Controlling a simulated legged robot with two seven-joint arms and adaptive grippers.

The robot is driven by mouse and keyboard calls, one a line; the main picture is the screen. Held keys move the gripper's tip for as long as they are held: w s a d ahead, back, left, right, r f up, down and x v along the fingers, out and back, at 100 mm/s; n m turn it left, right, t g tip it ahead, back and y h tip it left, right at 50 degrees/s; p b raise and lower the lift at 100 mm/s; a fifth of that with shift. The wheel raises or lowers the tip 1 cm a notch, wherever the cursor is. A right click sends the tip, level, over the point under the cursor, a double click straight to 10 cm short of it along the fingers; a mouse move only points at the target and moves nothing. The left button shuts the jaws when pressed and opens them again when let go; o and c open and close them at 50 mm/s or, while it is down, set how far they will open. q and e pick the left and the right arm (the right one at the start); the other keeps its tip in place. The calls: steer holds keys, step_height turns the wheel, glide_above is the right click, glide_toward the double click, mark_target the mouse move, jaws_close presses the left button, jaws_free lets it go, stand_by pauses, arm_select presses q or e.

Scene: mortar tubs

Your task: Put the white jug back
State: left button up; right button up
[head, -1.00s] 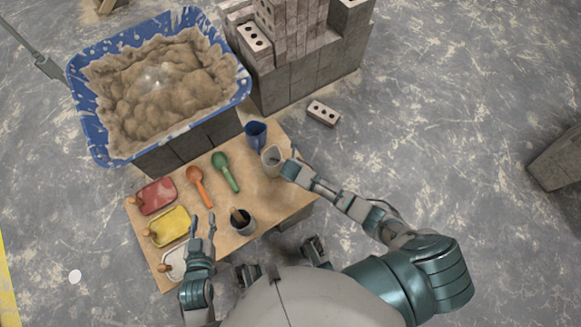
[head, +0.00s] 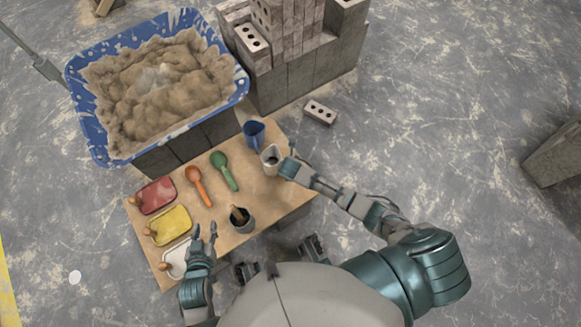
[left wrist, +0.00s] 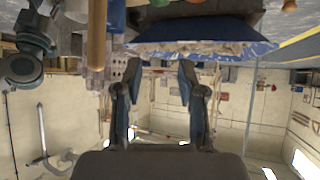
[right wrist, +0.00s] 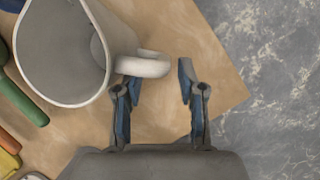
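The white jug (head: 270,158) stands on the wooden table (head: 262,205) near its right edge, beside a blue jug (head: 253,134). In the right wrist view the white jug (right wrist: 62,55) shows its open mouth, grey inside, with its handle (right wrist: 146,67) pointing right. My right gripper (head: 285,166) is at the jug's handle side. In the right wrist view its fingers (right wrist: 157,82) are apart; the handle's end is at the fingertips, overlapping the left one, and contact is unclear. My left gripper (head: 205,232) is open and empty above the table's front left, near a white tray (head: 174,261).
The table also holds a red tray (head: 156,194), a yellow tray (head: 170,226), an orange scoop (head: 199,188), a green scoop (head: 224,172) and a dark cup (head: 242,220) with a handled tool. A blue mortar tub (head: 88,128) and stacked blocks (head: 310,72) stand behind.

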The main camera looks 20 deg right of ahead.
steer(key=p+v, duration=0.4)
steer(key=v, duration=0.6)
steer(key=s+a+r+m+g+y, duration=0.1)
steer(key=s+a+m+y, duration=0.1)
steer(key=s+m, duration=1.05)
arm_select(q)
steer(key=s+a+f+g+y, duration=0.1)
steer(key=s+a+g, duration=0.1)
steer(key=s+g, duration=0.2)
steer(key=s+a+f+g+y, duration=0.1)
steer(key=s+g, duration=0.3)
steer(key=s, duration=0.5)
steer(key=shift+a+f, duration=0.35)
steer(key=shift+f, duration=0.3)
arm_select(e)
steer(key=s+d+r+m, duration=0.2)
steer(key=s+d+m, duration=0.2)
steer(key=s+m, duration=0.2)
steer(key=s+d+r+m, duration=0.3)
steer(key=s+m, duration=0.4)
steer(key=m, duration=0.3)
steer(key=shift+d+m+g, duration=0.3)
steer(key=shift+d+m, duration=0.05)
steer(key=shift+d, duration=0.2)
arm_select(q)
steer(key=shift+a, duration=0.15)
arm_select(e)
steer(key=shift+a, duration=0.15)
